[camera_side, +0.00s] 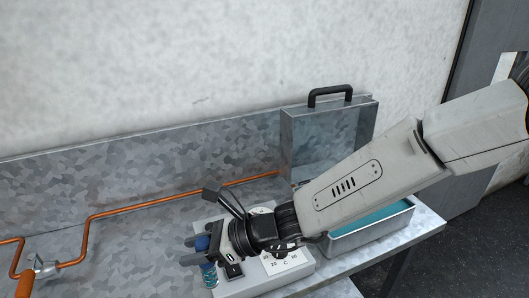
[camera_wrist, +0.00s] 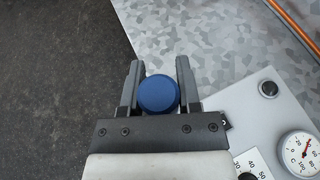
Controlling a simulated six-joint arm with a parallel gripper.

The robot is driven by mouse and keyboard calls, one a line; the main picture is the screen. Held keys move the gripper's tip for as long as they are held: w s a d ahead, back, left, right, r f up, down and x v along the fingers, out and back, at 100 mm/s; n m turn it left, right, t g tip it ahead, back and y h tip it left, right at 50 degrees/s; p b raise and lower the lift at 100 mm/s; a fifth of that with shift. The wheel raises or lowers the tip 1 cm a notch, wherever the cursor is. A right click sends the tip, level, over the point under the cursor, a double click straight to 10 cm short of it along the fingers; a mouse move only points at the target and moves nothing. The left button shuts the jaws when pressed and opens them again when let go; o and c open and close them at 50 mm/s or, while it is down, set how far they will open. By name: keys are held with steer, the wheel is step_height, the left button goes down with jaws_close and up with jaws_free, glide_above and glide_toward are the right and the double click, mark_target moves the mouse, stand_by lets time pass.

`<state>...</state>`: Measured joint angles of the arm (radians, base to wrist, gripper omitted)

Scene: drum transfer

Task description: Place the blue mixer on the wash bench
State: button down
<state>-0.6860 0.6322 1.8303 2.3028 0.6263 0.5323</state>
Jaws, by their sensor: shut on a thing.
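The blue mixer shows in the side view (camera_side: 202,243) as a blue upper part with a blue, patterned lower end hanging beneath. In the wrist view its round blue top (camera_wrist: 158,94) sits between the two fingers. My gripper (camera_side: 194,251) is shut on it; in the wrist view the dark fingers (camera_wrist: 160,64) flank it on both sides. The wash bench appears to be the galvanized metal bench (camera_side: 145,225), also in the wrist view (camera_wrist: 215,45). The mixer is near the left end of the grey control box; its height above the bench is unclear.
The grey control box (camera_side: 257,285) carries a gauge (camera_wrist: 299,150) and dial. A tank of teal liquid (camera_side: 368,228) stands right, partly behind my arm. A metal panel with a black handle (camera_side: 330,96) stands behind. A copper pipe (camera_side: 150,204) crosses the bench; its left is otherwise largely clear.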

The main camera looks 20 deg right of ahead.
steer(key=shift+a, duration=0.1)
steer(key=w+a+f, duration=0.8)
steer(key=w+f, duration=0.1)
steer(key=w, duration=0.1)
steer(key=shift+w+a+f, duration=0.15)
steer(key=shift+w+a, duration=0.1)
steer(key=shift+a, duration=0.05)
stand_by(0.5)
steer(key=shift+f, duration=0.1)
steer(key=shift+w+a+f, duration=0.15)
steer(key=shift+f, duration=1.5)
steer(key=shift+f, duration=0.15)
